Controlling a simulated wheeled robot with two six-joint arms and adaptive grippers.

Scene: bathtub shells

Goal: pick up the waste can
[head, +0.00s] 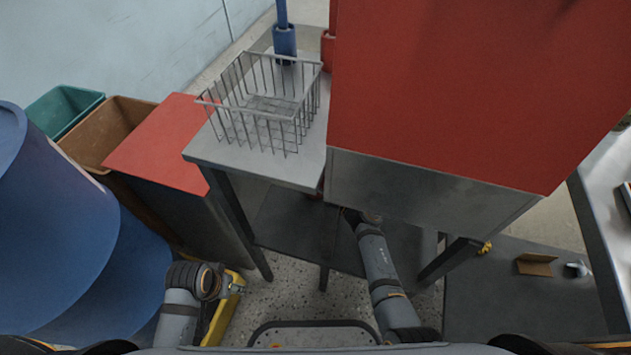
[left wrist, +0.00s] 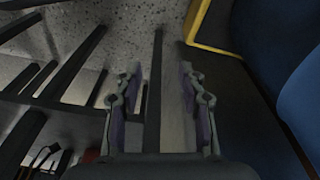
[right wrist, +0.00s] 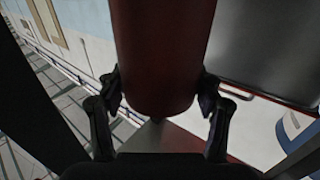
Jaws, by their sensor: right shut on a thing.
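A dark red, round-bottomed cylinder (right wrist: 155,45) fills the middle of the right wrist view. My right gripper (right wrist: 160,82) has a finger on each side of it and is shut on it. I cannot tell whether this cylinder is the waste can. In the head view my right arm reaches under the bench and red box, so the gripper and its load are hidden there. My left gripper (left wrist: 160,82) is open and empty; a dark bar shows between its fingers, beyond them. An open teal bin (head: 62,110) and a brown bin (head: 108,130) stand at the far left.
A wire basket (head: 268,100) sits on a grey-topped bench (head: 205,150). A large red box (head: 440,90) stands to its right. Blue rounded shells (head: 60,230) crowd the left. Dark legs stand close to both arms. A patch of speckled floor (head: 285,295) is clear.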

